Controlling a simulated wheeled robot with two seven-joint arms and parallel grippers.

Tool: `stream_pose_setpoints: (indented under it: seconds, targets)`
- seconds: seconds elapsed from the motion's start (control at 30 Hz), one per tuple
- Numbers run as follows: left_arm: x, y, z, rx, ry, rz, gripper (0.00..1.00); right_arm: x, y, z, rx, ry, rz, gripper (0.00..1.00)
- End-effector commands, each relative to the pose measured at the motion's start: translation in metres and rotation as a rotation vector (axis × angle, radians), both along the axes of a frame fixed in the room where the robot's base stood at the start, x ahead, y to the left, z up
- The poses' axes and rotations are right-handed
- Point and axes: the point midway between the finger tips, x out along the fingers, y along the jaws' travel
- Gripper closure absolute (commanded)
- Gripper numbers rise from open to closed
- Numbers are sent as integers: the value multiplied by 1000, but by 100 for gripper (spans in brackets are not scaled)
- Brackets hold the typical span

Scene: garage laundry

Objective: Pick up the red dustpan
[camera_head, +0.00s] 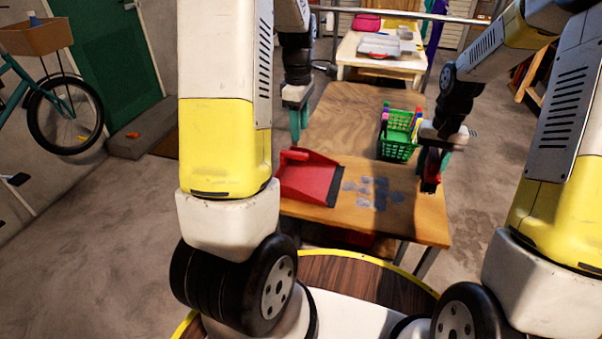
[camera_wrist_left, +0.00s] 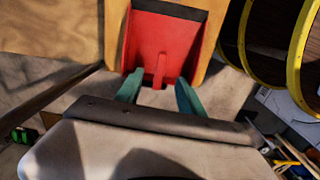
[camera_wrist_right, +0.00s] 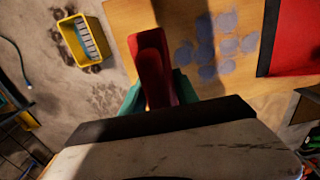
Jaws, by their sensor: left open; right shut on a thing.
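The red dustpan (camera_head: 309,178) lies on the wooden table (camera_head: 420,212) at its left edge, its dark lip toward the grey spots. It also shows in the left wrist view (camera_wrist_left: 163,40), with its handle pointing toward my gripper. My left gripper (camera_head: 298,125) is open and empty, close to the handle end; the left wrist view (camera_wrist_left: 158,88) shows the handle tip between the fingertips' line, with no clear contact. My right gripper (camera_head: 431,175) is shut on a long red object (camera_wrist_right: 152,62), perhaps a hand brush, at the table's right side. Its far side is hidden.
Several grey spots (camera_head: 375,190) mark the tabletop right of the dustpan. A green basket (camera_head: 397,148) with colourful items stands further back on the right. Another table with a tray (camera_head: 380,45) is behind. A yellow bucket (camera_wrist_right: 82,42) stands on the floor. Open floor lies left.

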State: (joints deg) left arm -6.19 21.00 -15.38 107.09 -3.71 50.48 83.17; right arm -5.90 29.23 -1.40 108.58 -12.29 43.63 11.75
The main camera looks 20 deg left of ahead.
Motion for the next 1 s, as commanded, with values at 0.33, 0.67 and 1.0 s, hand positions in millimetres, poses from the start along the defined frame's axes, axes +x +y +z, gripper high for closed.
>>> stream_pose_setpoints:
  seconds: [0.33, 0.67, 1.0]
  targets:
    - [3, 4, -49, 11, 23, 54, 55, 0, 0, 0, 0, 0, 0, 100]
    - [3, 3, -82, 10, 20, 52, 55, 0, 0, 0, 0, 0, 0, 100]
    - [-1, 1, -126, 10, 19, 50, 55, 0, 0, 0, 0, 0, 0, 100]
